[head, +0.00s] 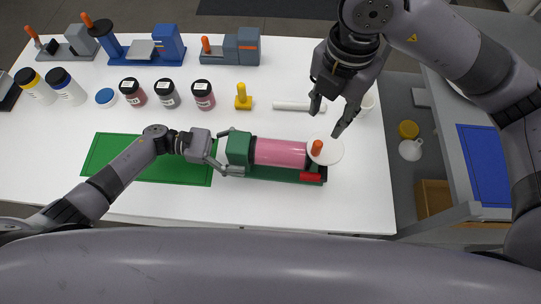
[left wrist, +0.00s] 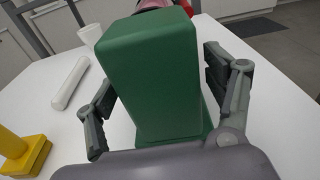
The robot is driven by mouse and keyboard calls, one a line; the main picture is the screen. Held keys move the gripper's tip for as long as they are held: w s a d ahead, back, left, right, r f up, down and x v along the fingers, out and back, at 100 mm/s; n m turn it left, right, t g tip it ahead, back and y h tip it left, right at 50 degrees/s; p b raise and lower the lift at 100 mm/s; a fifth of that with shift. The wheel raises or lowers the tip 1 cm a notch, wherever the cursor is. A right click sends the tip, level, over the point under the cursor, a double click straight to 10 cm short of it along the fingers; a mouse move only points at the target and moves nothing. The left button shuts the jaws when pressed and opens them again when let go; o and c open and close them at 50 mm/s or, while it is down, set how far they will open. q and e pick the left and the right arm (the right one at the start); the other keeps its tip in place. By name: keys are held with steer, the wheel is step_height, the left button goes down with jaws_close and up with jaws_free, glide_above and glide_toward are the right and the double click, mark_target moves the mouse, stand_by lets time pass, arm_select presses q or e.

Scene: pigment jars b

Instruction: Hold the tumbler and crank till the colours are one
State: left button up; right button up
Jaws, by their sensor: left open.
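The tumbler has a green end block (head: 238,147), a pink drum (head: 280,152) and a white crank disc (head: 328,153) with an upright orange knob (head: 317,147). The drum looks mostly even pink; fine streaks cannot be made out. My left gripper (head: 227,153) is open, its fingers on either side of the green block. In the left wrist view, the block (left wrist: 160,75) stands between the spread fingers of this gripper (left wrist: 165,105), with a gap at the left finger. My right gripper (head: 327,119) is open just above the disc and knob, apart from the knob.
A green mat (head: 105,152) lies left of the tumbler. Dark-lidded jars (head: 168,95), a yellow stand (head: 243,98) and a white rod (head: 292,106) lie behind it. A blue device (head: 140,48) stands farther back. The table's front strip is clear.

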arm_select(q)
steer(key=a, duration=0.8)
steer(key=a+r, duration=0.1)
steer(key=a, duration=0.3)
steer(key=shift+w+r, duration=0.1)
steer(key=shift+w, duration=0.15)
steer(key=shift+s, duration=0.1)
